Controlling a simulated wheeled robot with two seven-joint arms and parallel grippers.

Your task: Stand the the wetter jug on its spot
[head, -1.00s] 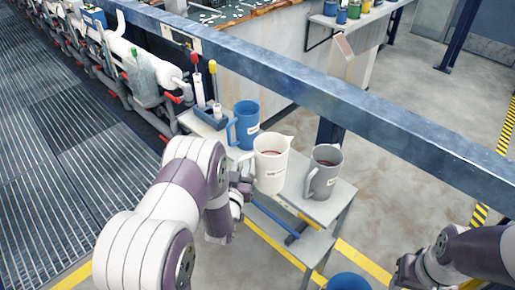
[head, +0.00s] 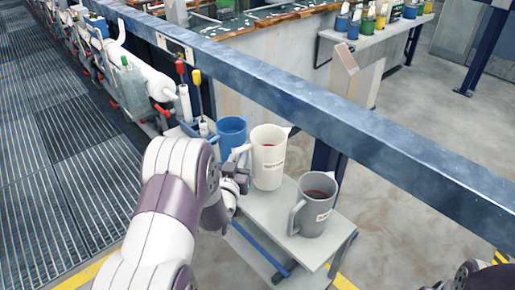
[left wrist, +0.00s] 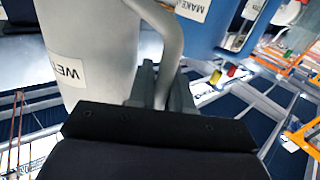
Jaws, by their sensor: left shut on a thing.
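The white jug (head: 268,160), with a label and dark red liquid inside, is upright in the head view. It also shows in the left wrist view (left wrist: 95,45), where its label begins "WET". My left gripper (head: 238,178) is shut on its handle, which shows between the fingers in the left wrist view (left wrist: 168,60). The jug appears raised a little above the grey stand (head: 255,208); its base clearance is hard to judge. A blue jug (head: 231,138) stands behind it to the left. A grey jug (head: 316,208) with red liquid stands at front right.
A blue rail (head: 345,108) runs close behind the stand. A holder with red- and yellow-topped tools (head: 190,100) is left of the blue jug. Part of my right arm (head: 480,276) shows at the bottom right corner. Bare stand top lies between the white and grey jugs.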

